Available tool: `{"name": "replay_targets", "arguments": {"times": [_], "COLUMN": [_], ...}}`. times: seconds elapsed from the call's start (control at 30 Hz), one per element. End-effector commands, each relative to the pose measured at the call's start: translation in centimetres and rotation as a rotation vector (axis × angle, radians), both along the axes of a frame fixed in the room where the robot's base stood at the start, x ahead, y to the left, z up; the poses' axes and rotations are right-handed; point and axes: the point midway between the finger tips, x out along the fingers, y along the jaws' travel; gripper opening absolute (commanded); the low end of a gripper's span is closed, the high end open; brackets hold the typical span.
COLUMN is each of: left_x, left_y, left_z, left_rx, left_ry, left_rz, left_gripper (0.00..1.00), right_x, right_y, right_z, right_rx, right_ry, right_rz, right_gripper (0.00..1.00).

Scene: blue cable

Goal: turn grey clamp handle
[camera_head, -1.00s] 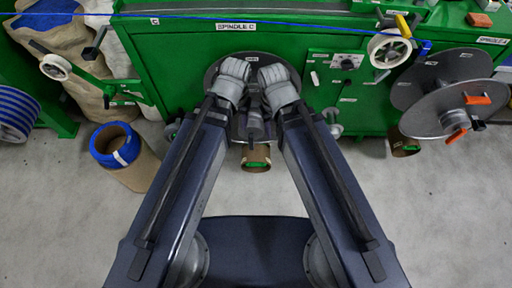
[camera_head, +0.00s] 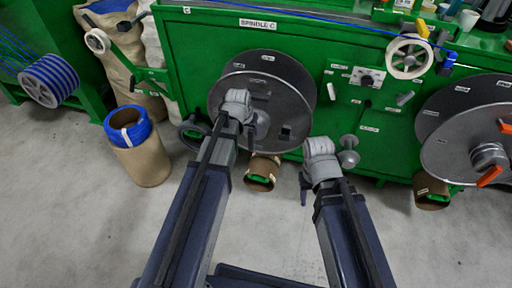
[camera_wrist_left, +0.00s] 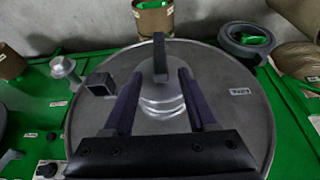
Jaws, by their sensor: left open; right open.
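The grey clamp handle (camera_wrist_left: 160,57) is a dark bar standing out from the silver hub (camera_wrist_left: 162,100) of the large grey disc (camera_wrist_left: 235,125) in the left wrist view. My left gripper (camera_wrist_left: 160,72) is open, with one finger on each side of the handle; I cannot tell whether they touch it. In the head view the disc (camera_head: 300,95) is under the SPINDLE C label, and my left wrist covers much of its hub. My right gripper (camera_head: 305,188) is open and empty, pointing down, right of the disc and apart from it.
A square dark block (camera_wrist_left: 100,84) sits on the disc. A cardboard tube (camera_head: 262,172) lies below it on the floor. A blue-topped roll (camera_head: 140,150) stands left. Another spindle with orange handles (camera_head: 489,176) is at right. The floor between has free room.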

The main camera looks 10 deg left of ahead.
Motion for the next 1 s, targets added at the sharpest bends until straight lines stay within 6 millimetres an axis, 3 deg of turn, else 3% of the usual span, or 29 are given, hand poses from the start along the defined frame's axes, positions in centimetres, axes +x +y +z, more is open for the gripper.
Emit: {"name": "replay_targets", "arguments": {"times": [0.33,0.8,1.0], "left_x": [0.4,2.5,3.0], "left_y": [0.0,-0.1,-0.1], "left_z": [-1.0,-6.4,-7.3], "left_rx": [0.000,0.000,0.000], "left_ry": [0.000,0.001,0.001], "left_rz": [0.000,0.000,0.000], "left_gripper": [0.57,0.57,0.57], "right_x": [0.0,0.0,0.1], "right_y": [0.0,-0.1,-0.1], "right_z": [-1.0,-6.4,-7.3], "right_rx": [0.000,-0.004,-0.006], "right_ry": [0.000,-0.001,-0.002], "right_rz": [0.000,0.001,0.002], "right_gripper": [0.50,0.50,0.50]}}
